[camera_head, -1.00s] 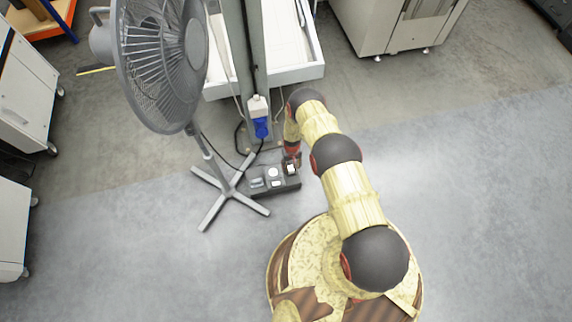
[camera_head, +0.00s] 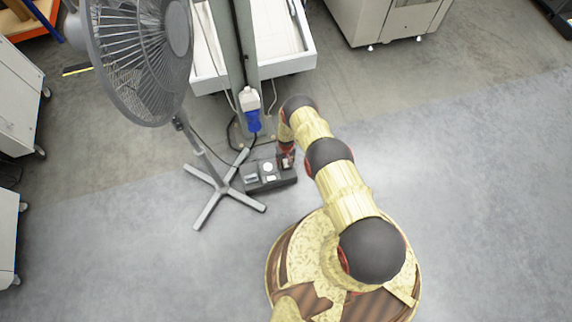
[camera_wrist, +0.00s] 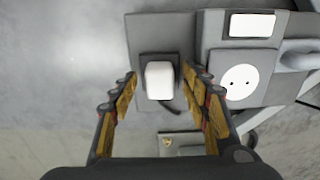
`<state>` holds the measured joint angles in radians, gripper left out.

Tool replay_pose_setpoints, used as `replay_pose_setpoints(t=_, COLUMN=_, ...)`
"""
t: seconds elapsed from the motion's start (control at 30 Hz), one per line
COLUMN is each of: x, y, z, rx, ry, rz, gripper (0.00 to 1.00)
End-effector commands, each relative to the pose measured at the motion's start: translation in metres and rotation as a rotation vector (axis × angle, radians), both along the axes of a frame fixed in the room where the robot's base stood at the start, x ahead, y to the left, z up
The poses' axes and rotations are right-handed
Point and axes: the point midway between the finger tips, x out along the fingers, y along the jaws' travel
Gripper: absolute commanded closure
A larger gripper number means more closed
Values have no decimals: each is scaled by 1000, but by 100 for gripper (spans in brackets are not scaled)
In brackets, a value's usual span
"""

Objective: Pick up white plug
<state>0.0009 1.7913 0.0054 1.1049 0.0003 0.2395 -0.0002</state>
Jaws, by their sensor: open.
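The white plug (camera_wrist: 159,80) sits on a dark square seat at one end of the grey socket box (camera_wrist: 213,32) in the wrist view. It is a small rounded white block, with a dark cable piece beside it. My gripper (camera_wrist: 159,73) is open, with one finger to the left of the plug and one to the right. The fingertips show near the plug's two sides; I cannot tell whether they touch it. In the head view the socket box (camera_head: 266,186) lies on the floor, and my gripper (camera_head: 286,157) at its right end mostly hides the plug.
A white round socket (camera_wrist: 240,82) is beside the plug. A standing fan (camera_head: 145,55) with a cross-shaped foot (camera_head: 222,189) is close left of the box. A post bearing a white and blue connector (camera_head: 251,110) stands behind it. The floor to the right is clear.

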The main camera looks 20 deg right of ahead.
Motion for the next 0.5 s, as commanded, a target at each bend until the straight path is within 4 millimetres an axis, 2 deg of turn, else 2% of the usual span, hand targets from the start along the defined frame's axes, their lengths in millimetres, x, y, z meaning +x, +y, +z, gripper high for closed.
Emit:
replay_pose_setpoints(t=0.13, x=0, y=0, z=1, rx=0, ry=0, rz=0, gripper=54)
replay_pose_setpoints(t=0.5, x=0, y=0, z=1, rx=0, ry=0, rz=0, gripper=75)
